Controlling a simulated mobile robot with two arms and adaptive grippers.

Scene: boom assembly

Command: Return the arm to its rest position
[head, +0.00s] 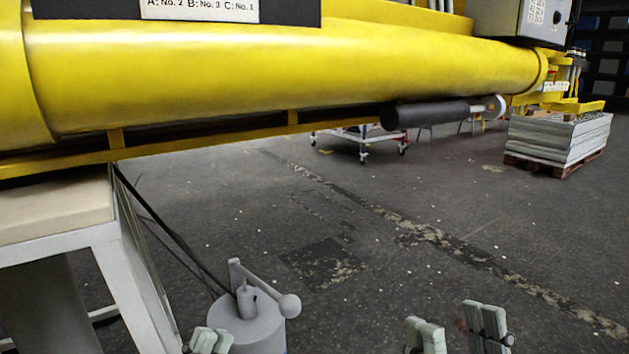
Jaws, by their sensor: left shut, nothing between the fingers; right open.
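My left gripper (210,340) is at the bottom edge, its pale fingertips together with nothing between them. It is just left of and in front of a grey round device (252,328) with a lever handle. I cannot tell whether they touch. My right gripper (455,316) is at the bottom right, its two pale fingers spread apart with only floor showing between them. Both arms are mostly out of view below the frame. The large yellow boom (280,80) spans the upper part of the view, above both grippers.
A pale-topped grey stand (55,205) is under the boom at left. Dark hoses (165,225) run down from it towards the grey device. A dark cylinder (430,113) is under the boom. A stack of panels (560,138) stands on a pallet at right. The middle floor is clear.

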